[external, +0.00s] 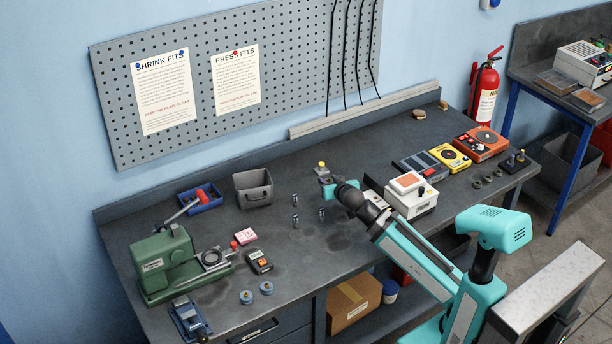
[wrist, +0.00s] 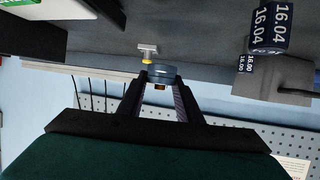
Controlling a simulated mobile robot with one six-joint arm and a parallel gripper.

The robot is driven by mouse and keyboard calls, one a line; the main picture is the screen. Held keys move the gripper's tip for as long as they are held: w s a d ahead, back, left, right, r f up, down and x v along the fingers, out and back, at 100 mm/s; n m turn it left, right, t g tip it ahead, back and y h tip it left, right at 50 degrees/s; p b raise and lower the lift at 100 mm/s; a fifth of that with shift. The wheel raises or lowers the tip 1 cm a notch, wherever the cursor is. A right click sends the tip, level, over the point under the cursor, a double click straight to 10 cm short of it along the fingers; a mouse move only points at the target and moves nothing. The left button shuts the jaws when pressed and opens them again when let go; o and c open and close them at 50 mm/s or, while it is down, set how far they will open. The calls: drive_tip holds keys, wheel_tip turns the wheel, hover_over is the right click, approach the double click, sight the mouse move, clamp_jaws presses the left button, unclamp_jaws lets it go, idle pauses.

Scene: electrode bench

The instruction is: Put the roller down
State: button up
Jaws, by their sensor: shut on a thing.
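My gripper (external: 329,188) is over the middle of the bench, at the end of my teal arm. In the wrist view, which is upside down, its two dark fingers (wrist: 160,92) close on a small bluish-grey roller (wrist: 163,73). I cannot tell whether the roller touches the bench top. In the external view the roller is not clear behind my gripper. A small grey piece with a yellow top (external: 321,167) stands just beyond my gripper; it also shows in the wrist view (wrist: 148,51). Other rollers (external: 295,200) stand upright to the left, with labels reading 16.04 (wrist: 271,27) and 16.00.
A grey bin (external: 253,190) and a blue tray (external: 201,200) stand at the back left. A green press (external: 163,263) stands at the left end. A white device (external: 411,200) is close to my arm's right. The bench back, behind my gripper, is clear.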

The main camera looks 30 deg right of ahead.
drive_tip(key=shift+f, duration=0.7)
drive_tip(key=shift+w+a+p, duration=0.15)
drive_tip(key=shift+w+p, duration=0.25)
drive_tip(key=shift+w, duration=0.35)
drive_tip(key=shift+w+a+p, duration=0.1)
drive_tip(key=shift+w+p, duration=0.3)
drive_tip(key=shift+w, duration=0.35)
drive_tip(key=shift+p, duration=0.7)
drive_tip(key=shift+w+r+p, duration=0.1)
drive_tip(key=shift+p, duration=0.2)
drive_tip(key=w+p, duration=0.1)
drive_tip(key=p, duration=0.6)
drive_tip(key=shift+w+p, duration=0.3)
drive_tip(key=shift+p, duration=0.05)
drive_tip(key=p, duration=0.7)
drive_tip(key=shift+w+a+f, duration=0.15)
drive_tip(key=shift+w+f, duration=0.05)
drive_tip(key=shift+f, duration=0.05)
drive_tip(key=shift+w+a+f+p, duration=0.25)
drive_tip(key=shift+w+p, duration=0.2)
drive_tip(key=shift+w, duration=1.35)
drive_tip(key=shift+w+a+f+p, duration=0.15)
drive_tip(key=shift+w+a+p, duration=0.25)
drive_tip(key=shift+w, duration=1.35)
drive_tip(key=shift+w+a+f+p, duration=0.2)
drive_tip(key=shift+w+p, duration=0.3)
drive_tip(key=shift+w, duration=1.3)
